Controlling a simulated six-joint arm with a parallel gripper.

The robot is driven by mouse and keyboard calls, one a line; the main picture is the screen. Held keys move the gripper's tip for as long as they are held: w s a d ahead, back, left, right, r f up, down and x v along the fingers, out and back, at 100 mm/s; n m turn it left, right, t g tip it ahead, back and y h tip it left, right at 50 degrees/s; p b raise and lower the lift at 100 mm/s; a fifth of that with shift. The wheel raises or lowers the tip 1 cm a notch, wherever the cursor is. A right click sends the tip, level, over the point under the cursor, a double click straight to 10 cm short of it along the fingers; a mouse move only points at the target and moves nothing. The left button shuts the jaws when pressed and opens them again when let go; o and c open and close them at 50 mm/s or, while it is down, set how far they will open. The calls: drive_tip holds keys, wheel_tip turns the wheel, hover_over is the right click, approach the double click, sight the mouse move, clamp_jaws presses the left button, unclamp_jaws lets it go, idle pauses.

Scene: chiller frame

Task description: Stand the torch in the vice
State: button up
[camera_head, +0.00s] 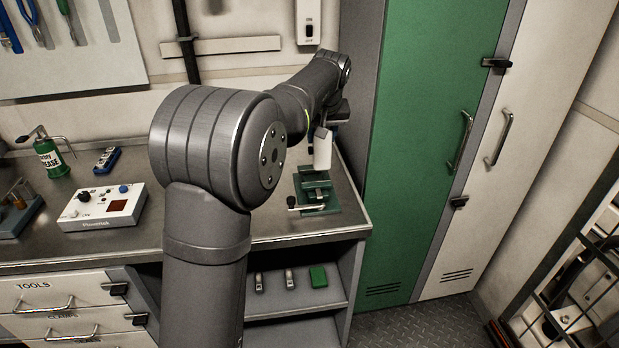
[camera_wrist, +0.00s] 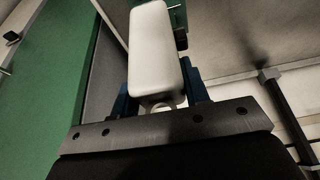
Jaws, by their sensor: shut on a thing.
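The white torch (camera_head: 322,149) hangs upright over the green vice (camera_head: 316,193) on the bench's right end. In the wrist view the torch (camera_wrist: 159,50) is a pale block between my gripper's blue fingers (camera_wrist: 162,92). My gripper (camera_head: 322,132) is shut on its upper part. The torch's lower end appears close to the vice jaws; I cannot tell whether they touch. A green part, likely the vice (camera_wrist: 177,18), shows past the torch in the wrist view.
A green locker (camera_head: 416,130) stands close to the right of the bench. A white control box (camera_head: 102,207), a green grease can (camera_head: 51,158) and a blue meter (camera_head: 107,159) are on the bench at left. A wall pipe (camera_head: 186,40) rises behind.

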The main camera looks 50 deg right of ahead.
drive_tip(key=s+d+r, duration=0.1)
drive_tip(key=s+d, duration=0.3)
drive_tip(key=s, duration=0.1)
drive_tip(key=w+d+f, duration=0.1)
drive_tip(key=w+f, duration=0.9)
drive_tip(key=w, duration=0.1)
drive_tip(key=shift+f, duration=0.4)
drive_tip(key=shift+d+f, duration=0.1)
drive_tip(key=shift+f, duration=0.05)
drive_tip(key=o, duration=1.1)
drive_tip(key=v, duration=1.2)
